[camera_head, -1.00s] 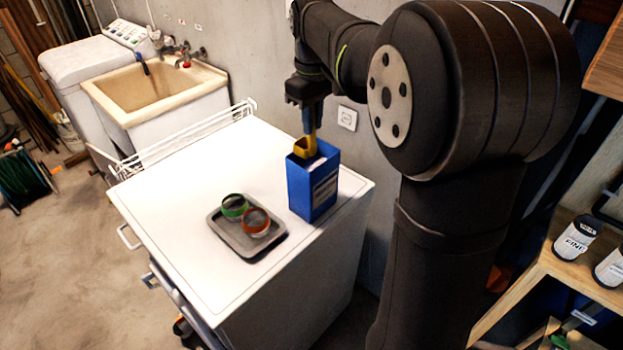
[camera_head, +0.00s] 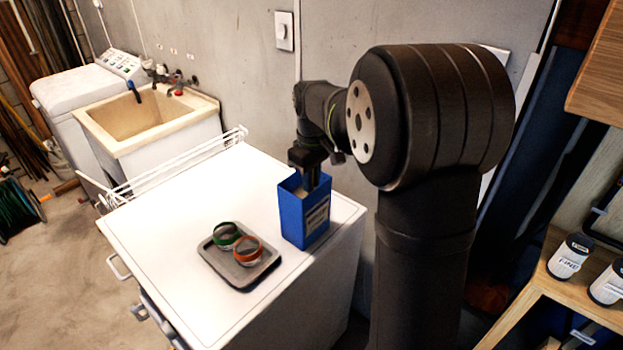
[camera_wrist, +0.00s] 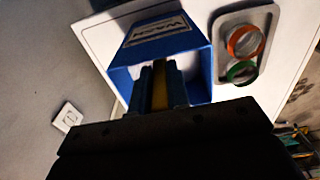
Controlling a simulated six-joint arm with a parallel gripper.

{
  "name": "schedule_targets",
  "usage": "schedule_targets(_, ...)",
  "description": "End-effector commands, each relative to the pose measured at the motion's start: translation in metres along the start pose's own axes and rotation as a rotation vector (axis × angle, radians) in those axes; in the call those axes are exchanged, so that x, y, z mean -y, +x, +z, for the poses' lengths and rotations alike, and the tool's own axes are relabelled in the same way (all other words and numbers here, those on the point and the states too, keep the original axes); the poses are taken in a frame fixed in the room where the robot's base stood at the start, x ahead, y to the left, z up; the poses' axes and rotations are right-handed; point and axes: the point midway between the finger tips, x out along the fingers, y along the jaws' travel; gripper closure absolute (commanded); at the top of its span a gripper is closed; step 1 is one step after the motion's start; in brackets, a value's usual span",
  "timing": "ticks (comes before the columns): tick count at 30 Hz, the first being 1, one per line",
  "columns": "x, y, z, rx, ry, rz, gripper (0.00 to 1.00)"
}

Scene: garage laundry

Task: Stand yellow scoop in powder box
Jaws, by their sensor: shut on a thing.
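The blue powder box (camera_head: 303,222) stands upright and open-topped on the white cabinet top. My gripper (camera_head: 308,180) is directly above its opening, with the fingers reaching down into the box. In the wrist view my gripper (camera_wrist: 159,88) is shut on the yellow scoop (camera_wrist: 160,92), whose yellow handle shows between the fingers. The box (camera_wrist: 158,45) surrounds them in that view. The scoop's lower end is hidden inside the box, so I cannot tell whether it touches the powder.
A grey tray (camera_head: 236,277) with a green ring (camera_head: 226,231) and an orange-red ring (camera_head: 247,246) sits left of the box. A white wire rack (camera_head: 172,166) lines the cabinet's far-left edge. The left part of the cabinet top (camera_head: 165,240) is clear.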

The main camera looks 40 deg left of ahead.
Motion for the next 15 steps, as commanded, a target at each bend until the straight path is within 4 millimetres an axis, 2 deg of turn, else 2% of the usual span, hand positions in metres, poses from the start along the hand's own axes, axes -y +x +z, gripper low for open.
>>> schedule_targets(8, 0.0001, 0.0025, 0.0001, 0.001, 0.000, 0.000, 1.00)
schedule_targets(9, 0.0000, 0.0027, 0.0001, 0.000, 0.000, 0.000, 0.80)
schedule_targets(12, 0.0000, 0.0025, 0.0001, 0.000, 0.000, 0.000, 0.63)
schedule_targets(15, 0.0000, 0.0024, 0.0001, 0.000, 0.000, 0.000, 0.63)
